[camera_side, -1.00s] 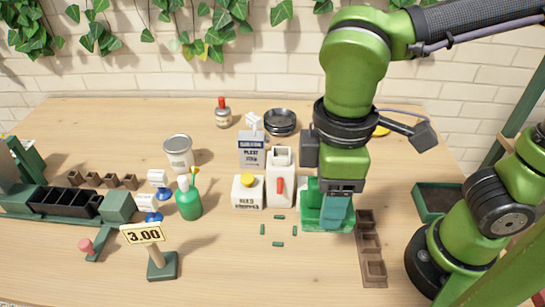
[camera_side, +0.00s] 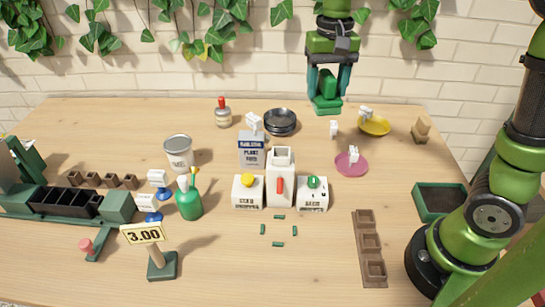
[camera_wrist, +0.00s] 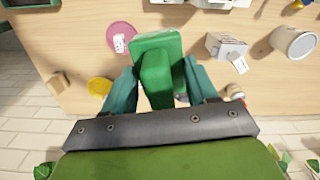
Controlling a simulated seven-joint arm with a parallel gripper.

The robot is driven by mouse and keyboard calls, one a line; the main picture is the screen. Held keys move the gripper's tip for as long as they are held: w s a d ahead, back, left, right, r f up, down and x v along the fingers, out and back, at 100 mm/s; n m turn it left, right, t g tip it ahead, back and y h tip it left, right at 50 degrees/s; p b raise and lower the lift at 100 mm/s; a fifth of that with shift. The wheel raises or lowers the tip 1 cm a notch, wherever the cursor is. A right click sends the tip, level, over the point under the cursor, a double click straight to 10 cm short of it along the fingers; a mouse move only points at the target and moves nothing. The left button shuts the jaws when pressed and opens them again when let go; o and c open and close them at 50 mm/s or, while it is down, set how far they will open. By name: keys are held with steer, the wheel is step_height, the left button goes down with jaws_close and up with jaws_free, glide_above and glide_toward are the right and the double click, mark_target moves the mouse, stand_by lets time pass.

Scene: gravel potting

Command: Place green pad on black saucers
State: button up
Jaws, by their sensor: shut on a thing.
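The green pad (camera_side: 327,104) has a flat block base and an upright grip. My gripper (camera_side: 328,88) is shut on its grip and holds it level above the back of the table. In the wrist view the pad (camera_wrist: 157,45) sits between the two teal fingers of my gripper (camera_wrist: 160,82). The black saucers (camera_side: 280,123) are stacked at the back of the table, left of and lower than the pad in the side view. In the wrist view they are mostly hidden behind the gripper.
A yellow saucer (camera_side: 375,126) and a pink saucer (camera_side: 351,164), each with a white tag, lie to the right. A red-capped jar (camera_side: 223,114) stands left of the black saucers. A grey box (camera_side: 251,152) and white containers (camera_side: 281,180) stand in front.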

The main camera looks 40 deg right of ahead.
steer(key=w+d+m, duration=0.1)
steer(key=d+m, duration=0.2)
steer(key=d, duration=0.2)
glide_above(290, 123)
steer(key=shift+n, duration=0.3)
step_height(290, 123, down, 13)
steer(key=shift+w+r, duration=0.1)
steer(key=shift+f, duration=1.65)
steer(key=shift+f, duration=0.2)
steer(key=o, duration=1.1)
steer(key=shift+c, duration=0.2)
